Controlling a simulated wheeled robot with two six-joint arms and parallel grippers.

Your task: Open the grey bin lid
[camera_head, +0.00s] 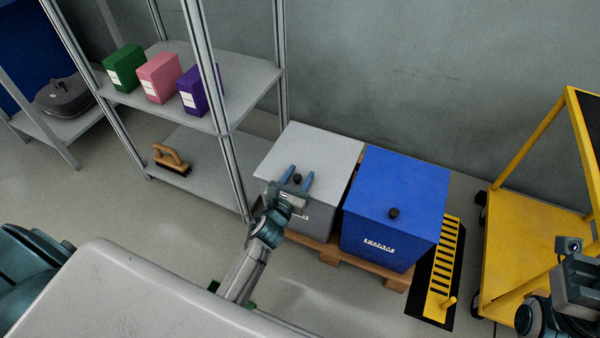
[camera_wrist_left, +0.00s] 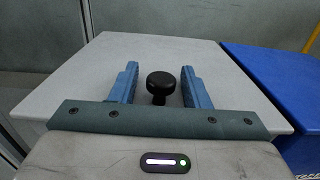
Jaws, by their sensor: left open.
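The grey bin (camera_head: 312,219) stands on a wooden pallet, and its flat grey lid (camera_head: 322,147) is shut on top. A round black knob (camera_head: 297,178) sits on the lid towards its front edge. My left gripper (camera_head: 299,173) is over the front part of the lid, open, with a blue finger on each side of the knob. In the left wrist view the knob (camera_wrist_left: 160,84) shows between the two fingers, with a gap on both sides. My right gripper (camera_head: 578,283) is only partly in view at the lower right edge, far from the bin; its fingers do not show.
A blue bin (camera_head: 402,188) with its own black knob stands right beside the grey bin on the same pallet (camera_head: 328,253). A metal shelf (camera_head: 247,84) with coloured boxes is to the left. A yellow cart (camera_head: 525,248) stands at the right.

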